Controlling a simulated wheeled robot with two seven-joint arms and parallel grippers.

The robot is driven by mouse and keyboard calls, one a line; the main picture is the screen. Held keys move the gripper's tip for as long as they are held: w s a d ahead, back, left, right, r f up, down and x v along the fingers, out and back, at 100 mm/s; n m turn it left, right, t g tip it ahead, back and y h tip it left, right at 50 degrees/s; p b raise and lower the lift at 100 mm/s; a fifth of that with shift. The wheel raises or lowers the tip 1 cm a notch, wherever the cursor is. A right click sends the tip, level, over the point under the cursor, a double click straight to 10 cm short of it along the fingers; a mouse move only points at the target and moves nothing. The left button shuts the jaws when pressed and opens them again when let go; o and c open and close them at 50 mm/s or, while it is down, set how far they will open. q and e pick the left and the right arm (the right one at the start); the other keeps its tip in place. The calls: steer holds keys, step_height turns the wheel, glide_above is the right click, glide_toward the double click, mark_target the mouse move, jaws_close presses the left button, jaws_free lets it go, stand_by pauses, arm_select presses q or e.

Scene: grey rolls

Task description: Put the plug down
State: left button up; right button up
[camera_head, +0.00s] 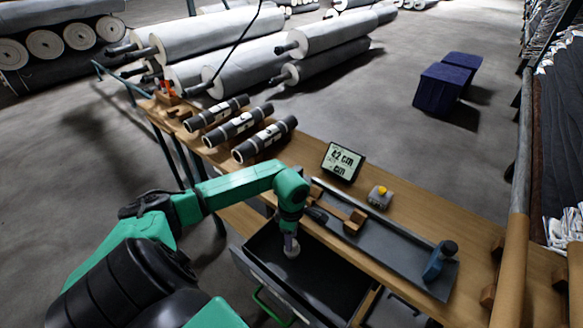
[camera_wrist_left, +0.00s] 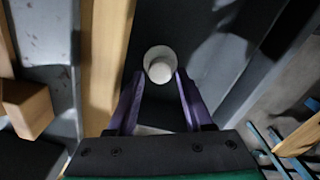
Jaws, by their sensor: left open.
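The plug is a small pale round piece (camera_head: 292,249) in or just over the open dark drawer (camera_head: 262,246), directly below my left gripper (camera_head: 290,241). In the left wrist view the plug (camera_wrist_left: 160,66) shows as a whitish ring with a paler round middle, at the tips of the two purple fingers. My left gripper (camera_wrist_left: 161,80) is open, with one finger on each side of the plug's near edge. I cannot tell whether the fingers touch it, or whether it rests fully on the drawer floor. My right gripper is not in view.
The wooden bench (camera_head: 400,215) carries a grey tray (camera_head: 395,255) with a wooden block (camera_head: 355,221) and a blue-handled tool (camera_head: 440,260). A display (camera_head: 342,161), a yellow-buttoned box (camera_head: 380,196) and dark-ended rolls (camera_head: 265,139) stand behind. Large grey rolls (camera_head: 215,35) lie farther back.

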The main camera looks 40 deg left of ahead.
arm_select(q)
step_height(320, 180, up, 10)
steer(key=b, duration=0.2)
steer(key=shift+r, duration=0.25)
